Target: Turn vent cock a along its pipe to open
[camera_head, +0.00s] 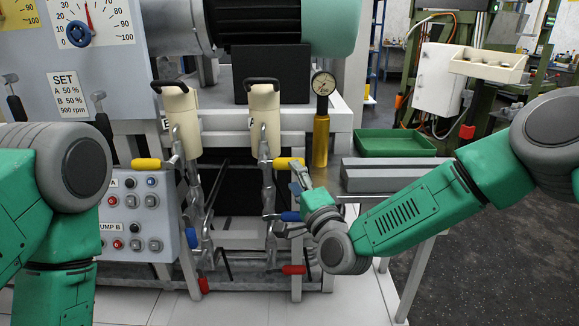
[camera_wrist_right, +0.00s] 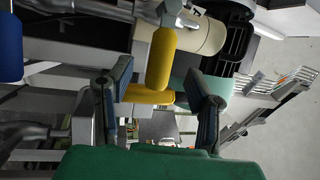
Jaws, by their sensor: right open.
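Two yellow cock handles show in the head view, a left one (camera_head: 147,164) and a right one (camera_head: 290,162). Both lie level, across their upright pipes. No tag tells me which is vent cock a. My right gripper (camera_head: 289,192) is open beside the right handle, with one finger close to its end. In the right wrist view my open gripper (camera_wrist_right: 160,72) has a yellow handle (camera_wrist_right: 166,48) ahead, between its fingers as seen. No contact is clear. My left arm is at the left edge; its gripper is out of view.
A blue handle (camera_head: 288,216) sits below the right yellow one, and red handles (camera_head: 293,269) are lower. A yellow cylinder (camera_head: 321,140) with a gauge stands close on the right. Two cream cylinders (camera_head: 263,120) are above. A green tray (camera_head: 395,143) lies farther right.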

